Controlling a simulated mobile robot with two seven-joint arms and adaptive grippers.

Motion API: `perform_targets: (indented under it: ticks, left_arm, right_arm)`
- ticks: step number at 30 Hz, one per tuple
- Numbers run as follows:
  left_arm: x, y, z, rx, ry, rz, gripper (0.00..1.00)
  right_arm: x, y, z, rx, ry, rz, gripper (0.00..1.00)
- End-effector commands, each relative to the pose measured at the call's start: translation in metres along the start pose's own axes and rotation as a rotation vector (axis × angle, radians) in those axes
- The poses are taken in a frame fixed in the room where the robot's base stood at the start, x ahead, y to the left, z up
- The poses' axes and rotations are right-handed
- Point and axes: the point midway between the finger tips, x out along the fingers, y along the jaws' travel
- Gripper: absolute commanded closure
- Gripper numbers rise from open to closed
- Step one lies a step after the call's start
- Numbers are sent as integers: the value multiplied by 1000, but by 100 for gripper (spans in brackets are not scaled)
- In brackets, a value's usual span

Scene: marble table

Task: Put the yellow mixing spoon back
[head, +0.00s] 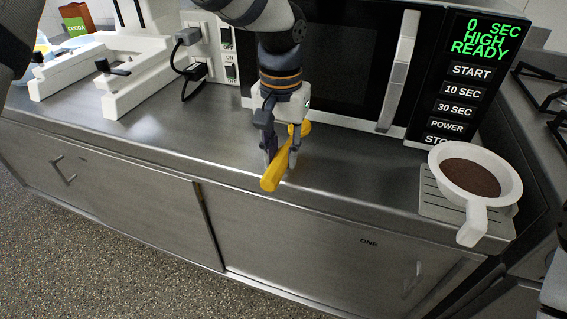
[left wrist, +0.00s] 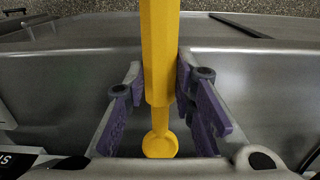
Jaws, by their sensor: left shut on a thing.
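The yellow mixing spoon (head: 276,170) is in my left gripper (head: 281,162), in front of the microwave and above the front part of the metal counter. Its thick handle points toward the counter's front edge, and its small round end (head: 304,128) points back toward the microwave. In the left wrist view the spoon (left wrist: 160,60) runs between the purple finger pads of the left gripper (left wrist: 158,95), with the round end at the bottom. Whether the spoon touches the counter is hard to tell. My right gripper is not seen.
A black microwave (head: 466,95) stands behind the gripper. A white pan of brown powder (head: 470,178) sits on a slotted metal tray (head: 432,204) at the right. A power socket block (head: 212,50) with plugs and a white stand (head: 130,80) are at the left. The counter's front left is clear.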

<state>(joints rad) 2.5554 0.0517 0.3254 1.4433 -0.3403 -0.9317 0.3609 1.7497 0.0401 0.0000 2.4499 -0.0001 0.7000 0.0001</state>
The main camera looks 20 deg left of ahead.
Motion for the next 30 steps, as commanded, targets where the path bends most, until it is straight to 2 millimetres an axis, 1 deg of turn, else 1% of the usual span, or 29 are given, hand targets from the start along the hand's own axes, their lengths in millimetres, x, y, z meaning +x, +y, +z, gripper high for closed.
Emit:
perform_targets:
  ticks: [1, 5, 15, 16, 17, 18, 27, 29, 30]
  left_arm:
    - [10, -2, -4, -2, -5, 1, 100]
    - [33, -2, -2, 0, -5, 0, 100]
    - [37, -1, -3, 0, 1, 0, 100]
    - [37, -1, -3, 0, 1, 0, 72]
    - [37, -1, -3, 0, 1, 0, 65]
    - [37, -1, -3, 0, 1, 1, 56]
    - [35, -1, -3, -1, 1, 1, 56]
    - [29, -1, -3, -2, 3, 1, 56]
    - [22, -1, -4, -1, 4, 0, 56]
  right_arm:
    - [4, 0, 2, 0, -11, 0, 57]
    - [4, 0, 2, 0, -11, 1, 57]
    - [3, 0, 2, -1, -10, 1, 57]
    - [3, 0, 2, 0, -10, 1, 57]
    - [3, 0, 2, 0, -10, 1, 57]
    - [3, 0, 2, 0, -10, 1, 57]
    - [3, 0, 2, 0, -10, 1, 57]
    - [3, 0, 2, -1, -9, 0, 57]
    - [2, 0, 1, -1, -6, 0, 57]
